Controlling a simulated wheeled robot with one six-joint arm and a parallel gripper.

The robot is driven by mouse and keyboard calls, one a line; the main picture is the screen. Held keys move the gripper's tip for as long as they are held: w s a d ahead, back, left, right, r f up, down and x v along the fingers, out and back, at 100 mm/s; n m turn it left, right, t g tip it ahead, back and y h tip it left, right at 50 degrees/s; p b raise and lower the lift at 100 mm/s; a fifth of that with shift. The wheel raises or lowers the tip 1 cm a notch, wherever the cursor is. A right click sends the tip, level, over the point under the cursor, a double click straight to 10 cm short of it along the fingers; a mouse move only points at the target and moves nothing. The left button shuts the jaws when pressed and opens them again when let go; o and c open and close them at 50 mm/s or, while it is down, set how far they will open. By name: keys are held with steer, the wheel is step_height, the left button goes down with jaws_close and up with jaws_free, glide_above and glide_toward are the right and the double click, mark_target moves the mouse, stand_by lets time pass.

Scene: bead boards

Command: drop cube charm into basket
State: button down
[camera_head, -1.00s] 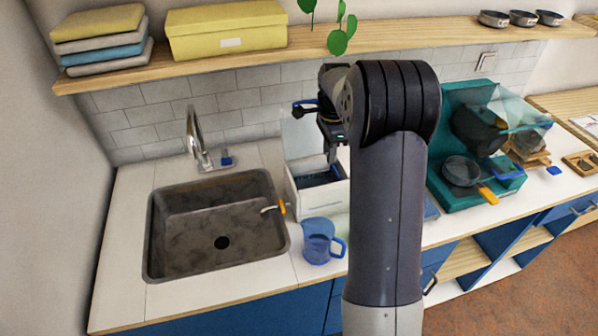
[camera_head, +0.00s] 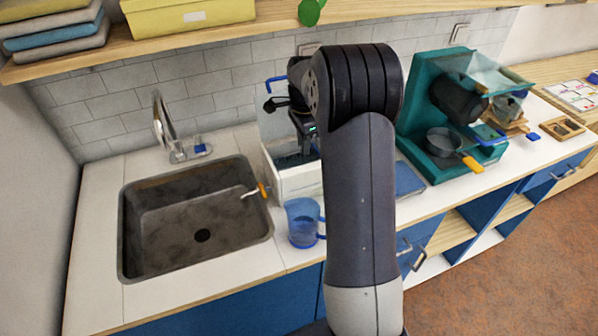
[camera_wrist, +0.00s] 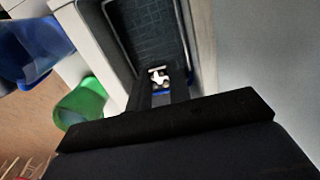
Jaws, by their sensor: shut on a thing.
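A white box (camera_head: 297,182) with a dark basket-like inside (camera_head: 287,161) stands on the counter right of the sink. In the wrist view the dark inside (camera_wrist: 150,35) has a thin wire rim, and the white wall (camera_wrist: 92,30) shows beside it. My gripper (camera_head: 306,152) points down over this opening. In the wrist view my gripper (camera_wrist: 158,82) is shut on a small white and blue piece (camera_wrist: 158,75). I cannot tell its full shape or whether it is the cube charm. My arm hides part of the box's right side in the head view.
A blue mug (camera_head: 301,222) stands close in front of the box. The wrist view shows a green object (camera_wrist: 82,104) near it. The sink (camera_head: 200,235) is left, with a tap (camera_head: 165,125). A teal machine (camera_head: 415,125) with an orange-handled pan stands right.

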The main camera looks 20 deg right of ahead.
steer(key=c, duration=1.2)
jaws_free()
steer(key=shift+c, duration=0.2)
step_height(320, 180, up, 11)
steer(key=shift+b, duration=0.4)
steer(key=shift+f, duration=0.1)
step_height(320, 180, down, 10)
steer(key=shift+f+p, duration=0.15)
steer(key=shift+p, duration=0.3)
steer(key=shift+r+p, duration=0.3)
steer(key=shift+p, duration=0.2)
steer(key=shift+r+p, duration=1.4)
steer(key=shift+r, duration=0.5)
